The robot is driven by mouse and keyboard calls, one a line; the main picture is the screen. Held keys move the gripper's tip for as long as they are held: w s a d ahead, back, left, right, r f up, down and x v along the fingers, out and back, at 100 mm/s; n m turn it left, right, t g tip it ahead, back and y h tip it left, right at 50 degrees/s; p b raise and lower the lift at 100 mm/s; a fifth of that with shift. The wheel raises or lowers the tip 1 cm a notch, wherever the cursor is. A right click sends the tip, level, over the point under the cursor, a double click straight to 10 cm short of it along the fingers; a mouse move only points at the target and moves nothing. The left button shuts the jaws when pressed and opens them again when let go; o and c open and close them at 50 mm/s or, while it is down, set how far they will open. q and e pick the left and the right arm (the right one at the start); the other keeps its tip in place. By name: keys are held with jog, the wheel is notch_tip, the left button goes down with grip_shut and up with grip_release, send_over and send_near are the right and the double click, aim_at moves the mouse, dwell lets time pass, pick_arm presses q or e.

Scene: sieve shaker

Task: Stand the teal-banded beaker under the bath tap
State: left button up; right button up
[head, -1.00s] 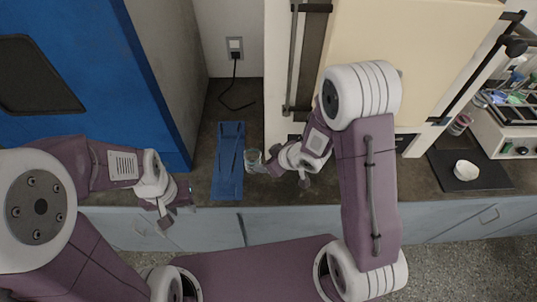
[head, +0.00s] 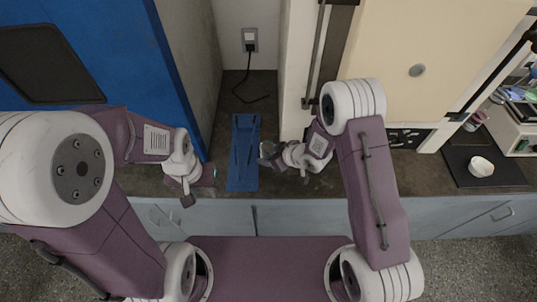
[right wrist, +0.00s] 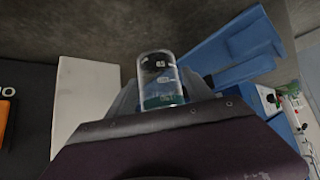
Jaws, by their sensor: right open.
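The teal-banded beaker (head: 266,149), clear glass, stands on the dark worktop just right of a blue tray in the head view. I cannot make out the bath tap.
The blue tray (head: 243,178) lies between the two grippers. A blue cabinet (head: 130,60) stands left and a cream cabinet (head: 430,60) right, behind my right arm. A white bowl (head: 480,165) sits on a dark mat (head: 457,178) at the far right. A cable (head: 240,90) hangs from a wall socket.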

jog(key=shift+x, duration=0.8)
jog(key=shift+r, duration=0.1)
jog(key=c, duration=1.3)
